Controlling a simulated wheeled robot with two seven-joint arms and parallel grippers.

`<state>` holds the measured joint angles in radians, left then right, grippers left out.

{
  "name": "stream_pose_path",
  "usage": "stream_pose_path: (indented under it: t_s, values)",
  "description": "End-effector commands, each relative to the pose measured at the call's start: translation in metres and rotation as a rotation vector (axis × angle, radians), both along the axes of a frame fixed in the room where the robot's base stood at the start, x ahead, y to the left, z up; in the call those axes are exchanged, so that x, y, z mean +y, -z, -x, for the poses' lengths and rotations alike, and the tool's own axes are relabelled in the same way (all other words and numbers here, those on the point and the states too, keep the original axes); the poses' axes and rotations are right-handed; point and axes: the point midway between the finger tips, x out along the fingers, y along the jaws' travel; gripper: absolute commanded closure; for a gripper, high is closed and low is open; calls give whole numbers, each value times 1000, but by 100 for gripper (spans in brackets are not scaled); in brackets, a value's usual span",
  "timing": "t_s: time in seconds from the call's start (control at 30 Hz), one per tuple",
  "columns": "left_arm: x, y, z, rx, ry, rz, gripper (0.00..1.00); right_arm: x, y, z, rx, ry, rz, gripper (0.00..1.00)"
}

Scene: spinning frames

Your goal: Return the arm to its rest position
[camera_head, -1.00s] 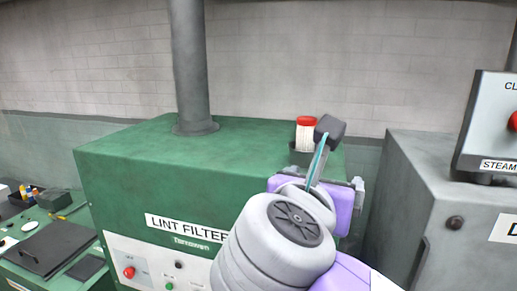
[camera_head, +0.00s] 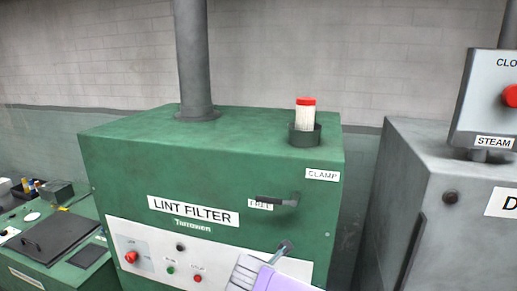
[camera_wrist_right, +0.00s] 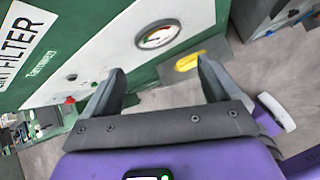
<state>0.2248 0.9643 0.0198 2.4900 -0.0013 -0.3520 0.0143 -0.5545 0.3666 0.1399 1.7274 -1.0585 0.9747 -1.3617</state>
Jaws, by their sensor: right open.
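My right arm enters the head view from the bottom. Only its end shows there, low in front of the green lint filter cabinet (camera_head: 130,190). In the right wrist view my right gripper (camera_wrist_right: 158,82) has its two dark fingers spread apart, with nothing between them. It points along the cabinet front, where a round gauge (camera_wrist_right: 158,37) shows. A white cartridge with a red cap (camera_head: 305,115) stands upright in a dark round holder (camera_head: 304,137) on the cabinet top. A dark lever handle (camera_head: 278,201) lies roughly level on the cabinet front. My left gripper is out of view.
A grey machine (camera_head: 410,170) with a control box (camera_head: 490,100) stands at the right, across a narrow gap. A vertical duct (camera_head: 193,60) rises from the cabinet top. A green bench (camera_head: 75,262) with a dark flat panel is at the left. A yellow object (camera_wrist_right: 189,61) shows beyond my fingers.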

Motion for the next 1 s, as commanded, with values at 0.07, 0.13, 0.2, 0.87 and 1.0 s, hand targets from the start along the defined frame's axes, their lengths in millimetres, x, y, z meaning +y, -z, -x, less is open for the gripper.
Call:
stream_pose_path:
  t_s: [0.07, 0.13, 0.2, 0.87, 1.0]
  values:
    - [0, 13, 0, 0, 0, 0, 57, -2, 71, 3, 112, 80, -111, 10]
    - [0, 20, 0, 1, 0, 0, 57, -4, 125, 10, 206, 170, -222, 10]
    - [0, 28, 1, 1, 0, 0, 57, -6, 179, 21, 302, 286, -336, 10]
    - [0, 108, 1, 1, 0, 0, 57, -82, 537, 228, 578, 2464, -1149, 10]
    - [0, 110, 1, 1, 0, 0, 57, -90, 545, 240, 512, 2605, -1162, 10]
